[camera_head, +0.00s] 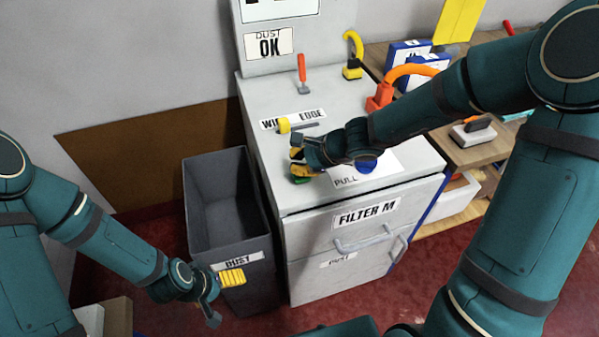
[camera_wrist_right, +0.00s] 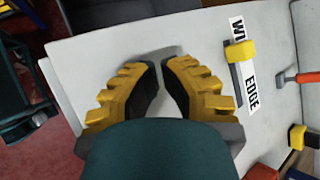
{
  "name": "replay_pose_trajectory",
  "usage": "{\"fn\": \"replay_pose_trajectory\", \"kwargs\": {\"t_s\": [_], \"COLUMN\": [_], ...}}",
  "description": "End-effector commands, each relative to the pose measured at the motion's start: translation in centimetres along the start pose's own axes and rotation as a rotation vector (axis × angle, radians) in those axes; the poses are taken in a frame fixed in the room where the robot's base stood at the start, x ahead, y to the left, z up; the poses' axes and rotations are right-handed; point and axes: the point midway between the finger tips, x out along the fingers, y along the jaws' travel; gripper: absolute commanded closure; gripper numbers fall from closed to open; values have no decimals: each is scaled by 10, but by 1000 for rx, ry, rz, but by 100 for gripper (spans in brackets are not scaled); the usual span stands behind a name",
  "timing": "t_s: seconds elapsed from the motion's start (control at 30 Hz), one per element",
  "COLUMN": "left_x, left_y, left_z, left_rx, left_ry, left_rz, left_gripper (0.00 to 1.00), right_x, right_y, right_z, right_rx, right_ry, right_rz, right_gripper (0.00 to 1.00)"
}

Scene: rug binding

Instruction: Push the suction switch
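My right gripper (camera_head: 298,165) is over the left part of the grey machine top (camera_head: 262,88), near its left edge. No control is labelled as the suction switch; a small red-handled lever (camera_head: 302,72) stands at the back, and a red handle shows in the right wrist view (camera_wrist_right: 302,78). My left gripper (camera_head: 226,297) is open and empty before the dust bin.
A yellow-ended slider (camera_head: 284,126) lies by the "WIPE EDGE" label. The dark dust bin (camera_head: 222,228) stands left of the machine.

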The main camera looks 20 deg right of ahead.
Motion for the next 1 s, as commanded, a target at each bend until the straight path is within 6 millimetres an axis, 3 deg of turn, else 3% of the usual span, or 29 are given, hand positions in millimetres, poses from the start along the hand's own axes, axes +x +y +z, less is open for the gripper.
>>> {"fn": "replay_pose_trajectory", "kwargs": {"t_s": [1.0], "left_x": [-5], "left_y": [2], "left_z": [0], "left_rx": [0], "left_ry": [0], "left_rz": [0], "left_gripper": [8], "right_x": [1], "right_y": [1], "right_z": [-1], "right_rx": [-1], "right_ry": [0], "right_rz": [0], "right_gripper": [100]}}
